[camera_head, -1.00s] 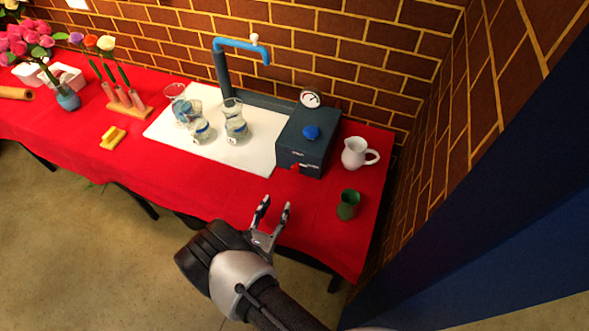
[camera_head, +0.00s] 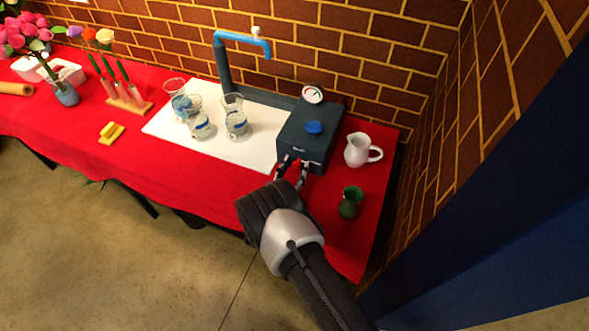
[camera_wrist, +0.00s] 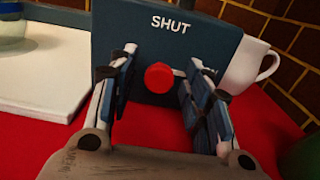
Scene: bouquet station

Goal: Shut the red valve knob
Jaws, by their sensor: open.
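The red valve knob (camera_wrist: 159,77) shows in the wrist view on the front face of the dark blue box (camera_wrist: 120,30), below the white word "SHUT". My gripper (camera_wrist: 158,90) is open, with one finger on each side of the knob. I cannot tell whether the fingers touch it. The box has a blue knob (camera_head: 314,128) and a round gauge (camera_head: 313,94) on top.
A white pitcher (camera_head: 357,150) stands right of the box, and a green cup (camera_head: 351,202) stands in front of it. Glass vases (camera_head: 235,118) stand on a white board (camera_head: 245,150) under a blue tap (camera_head: 243,45). The red cloth (camera_head: 190,185) in front is clear.

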